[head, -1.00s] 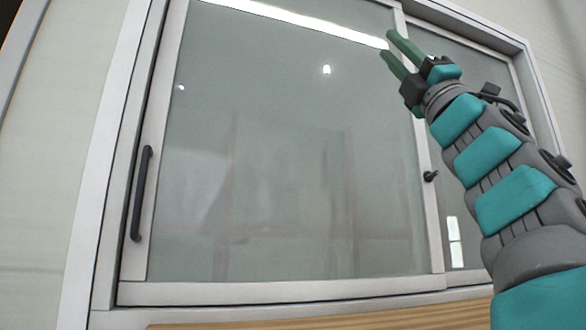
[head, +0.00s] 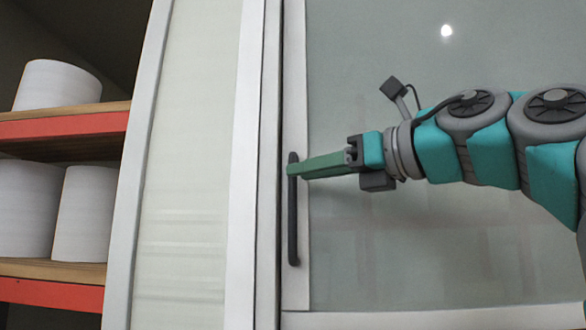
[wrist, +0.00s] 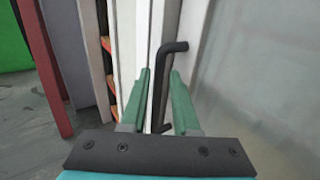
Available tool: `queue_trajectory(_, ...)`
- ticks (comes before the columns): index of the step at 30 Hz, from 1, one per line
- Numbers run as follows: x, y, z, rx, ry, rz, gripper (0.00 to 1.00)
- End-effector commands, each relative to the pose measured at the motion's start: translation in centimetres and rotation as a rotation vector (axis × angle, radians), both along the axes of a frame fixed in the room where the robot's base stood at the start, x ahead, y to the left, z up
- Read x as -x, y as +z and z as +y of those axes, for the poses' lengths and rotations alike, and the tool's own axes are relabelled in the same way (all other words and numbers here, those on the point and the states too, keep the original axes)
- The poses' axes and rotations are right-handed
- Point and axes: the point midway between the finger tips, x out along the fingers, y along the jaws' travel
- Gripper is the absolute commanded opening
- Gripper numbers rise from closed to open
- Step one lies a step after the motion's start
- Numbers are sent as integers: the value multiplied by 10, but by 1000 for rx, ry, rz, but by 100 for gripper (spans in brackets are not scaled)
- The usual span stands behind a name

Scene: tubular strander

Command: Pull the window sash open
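The window sash (head: 410,250) is a pale-framed grey glass panel filling the right of the head view. Its left edge stands beside the window frame (head: 268,120), and it looks shut. A black upright bar handle (head: 293,235) is on the sash's left stile; it also shows in the wrist view (wrist: 160,80). My gripper (head: 293,170) reaches in from the right, with its green fingertips at the handle's upper part. In the wrist view my gripper (wrist: 162,85) is open, with the handle between its fingers and gaps visible; contact cannot be told.
Left of the window is a pale wall panel (head: 190,180). Farther left, a shelf with red-orange beams (head: 60,125) holds several white rolls (head: 58,85). The wrist view shows a dark red post (wrist: 45,70) and grey floor (wrist: 30,130).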

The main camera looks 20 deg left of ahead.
Motion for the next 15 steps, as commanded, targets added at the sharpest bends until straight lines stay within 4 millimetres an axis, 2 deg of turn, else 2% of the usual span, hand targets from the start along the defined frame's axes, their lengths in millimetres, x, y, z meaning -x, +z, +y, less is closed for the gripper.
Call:
queue_trajectory(3, -4, 2, 19, 3, 3, -1, 29)
queue_trajectory(6, -7, 1, 29, 2, 2, 0, 29)
queue_trajectory(15, -10, 1, 34, -2, 0, 0, 29)
